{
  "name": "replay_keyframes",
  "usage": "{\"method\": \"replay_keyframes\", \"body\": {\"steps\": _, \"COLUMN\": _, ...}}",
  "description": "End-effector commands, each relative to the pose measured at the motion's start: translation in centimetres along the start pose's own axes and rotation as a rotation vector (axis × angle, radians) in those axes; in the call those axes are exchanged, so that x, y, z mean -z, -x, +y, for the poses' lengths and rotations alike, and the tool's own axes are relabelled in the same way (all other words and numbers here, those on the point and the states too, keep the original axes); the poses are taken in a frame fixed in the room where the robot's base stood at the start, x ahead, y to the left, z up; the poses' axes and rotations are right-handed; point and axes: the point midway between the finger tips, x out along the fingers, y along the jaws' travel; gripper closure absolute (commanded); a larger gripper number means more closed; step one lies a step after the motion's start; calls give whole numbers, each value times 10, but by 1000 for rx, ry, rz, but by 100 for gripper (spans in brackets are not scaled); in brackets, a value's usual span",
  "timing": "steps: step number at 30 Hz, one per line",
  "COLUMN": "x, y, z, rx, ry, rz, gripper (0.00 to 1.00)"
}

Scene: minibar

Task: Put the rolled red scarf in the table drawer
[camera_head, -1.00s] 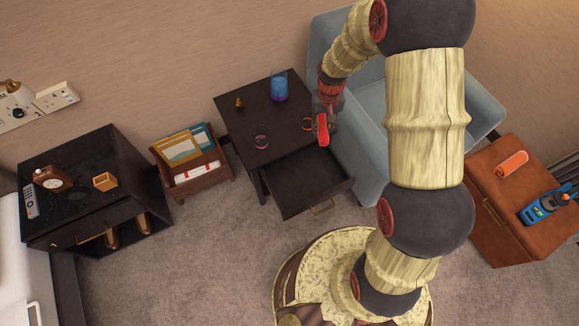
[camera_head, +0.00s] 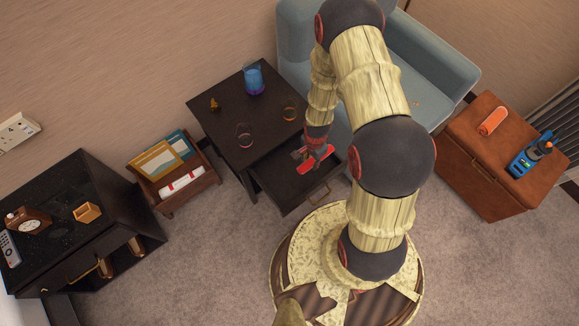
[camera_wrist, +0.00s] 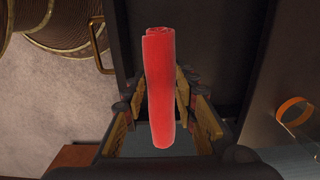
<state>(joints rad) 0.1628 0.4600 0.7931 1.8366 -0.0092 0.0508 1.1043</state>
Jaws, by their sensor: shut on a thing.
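The rolled red scarf (camera_head: 316,159) is in my gripper (camera_head: 314,151), over the open table drawer (camera_head: 281,183). In the wrist view the red scarf (camera_wrist: 160,85) lies lengthwise between the fingers of my gripper (camera_wrist: 165,110), which are shut on it. The drawer (camera_wrist: 212,40) shows dark beneath and beyond the scarf, with its brass handle (camera_wrist: 99,45) at the left. The drawer is pulled out from the dark table (camera_head: 215,127), and the part that shows looks empty. My gripper and arm hide its right part. The height of the scarf above the drawer floor is hard to tell.
On the table stand a blue glass (camera_head: 253,80), a small golden figure (camera_head: 214,104) and two clear glasses (camera_head: 244,136) (camera_head: 289,113). A blue armchair (camera_head: 298,45) is behind. A magazine rack (camera_head: 186,196) stands left. An orange roll (camera_head: 493,120) lies on the brown cabinet (camera_head: 463,145).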

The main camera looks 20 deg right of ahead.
Motion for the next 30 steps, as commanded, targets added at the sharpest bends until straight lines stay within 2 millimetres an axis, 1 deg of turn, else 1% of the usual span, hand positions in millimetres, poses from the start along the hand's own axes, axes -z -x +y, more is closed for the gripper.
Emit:
{"method": "replay_keyframes", "body": {"steps": 1, "x": -8, "y": -9, "z": -11, "rx": 1, "ry": 7, "rz": 0, "gripper": 97}}
{"method": "replay_keyframes", "body": {"steps": 5, "x": -26, "y": -22, "z": -34, "rx": 0, "ry": 7, "rz": 0, "gripper": 97}}
{"method": "replay_keyframes", "body": {"steps": 6, "x": -29, "y": -31, "z": -37, "rx": -2, "ry": 4, "rz": -1, "gripper": 97}}
{"method": "replay_keyframes", "body": {"steps": 9, "x": -37, "y": -48, "z": -48, "rx": -2, "ry": 3, "rz": -1, "gripper": 97}}
{"method": "replay_keyframes", "body": {"steps": 12, "x": -44, "y": -60, "z": -57, "rx": -1, "ry": 4, "rz": -1, "gripper": 97}}
{"method": "replay_keyframes", "body": {"steps": 20, "x": -50, "y": -72, "z": -67, "rx": 0, "ry": 3, "rz": 0, "gripper": 97}}
{"method": "replay_keyframes", "body": {"steps": 23, "x": -54, "y": -83, "z": -72, "rx": 0, "ry": 2, "rz": 0, "gripper": 97}}
{"method": "replay_keyframes", "body": {"steps": 24, "x": -54, "y": -91, "z": -70, "rx": -2, "ry": 1, "rz": -1, "gripper": 97}}
{"method": "replay_keyframes", "body": {"steps": 27, "x": -53, "y": -106, "z": -70, "rx": -2, "ry": 1, "rz": -1, "gripper": 97}}
{"method": "replay_keyframes", "body": {"steps": 30, "x": -53, "y": -109, "z": -70, "rx": -1, "ry": 1, "rz": 0, "gripper": 97}}
